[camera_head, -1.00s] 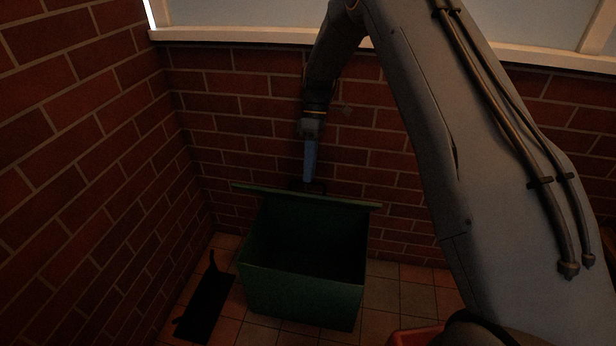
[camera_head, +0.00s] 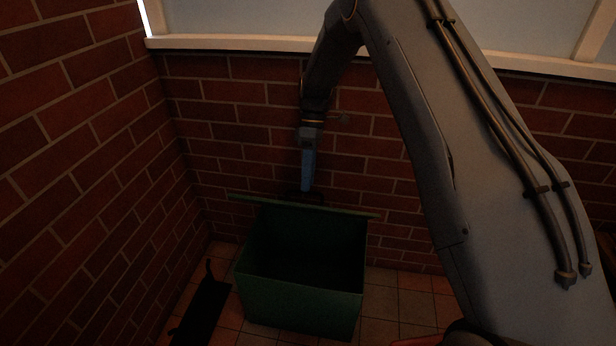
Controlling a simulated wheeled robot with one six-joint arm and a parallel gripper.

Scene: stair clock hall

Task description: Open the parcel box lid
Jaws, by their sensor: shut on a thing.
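The green parcel box (camera_head: 298,309) stands on the tiled floor against the brick wall. Its lid (camera_head: 345,213) is raised at the back, seen nearly edge-on as a thin green strip, and the box's dark inside shows. My gripper (camera_head: 307,190) is at the lid's edge, pointing down, with its blue fingers at a dark handle (camera_head: 313,198) on the lid. The gripper is shut on the handle. The fingertips are small and dim, so the exact contact is hard to see.
A brick wall rises close on the left. A black flat object (camera_head: 203,312) with an upright piece lies on the floor left of the box. A white ledge (camera_head: 230,44) runs along the wall above. Bare tiles (camera_head: 395,295) show right of the box.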

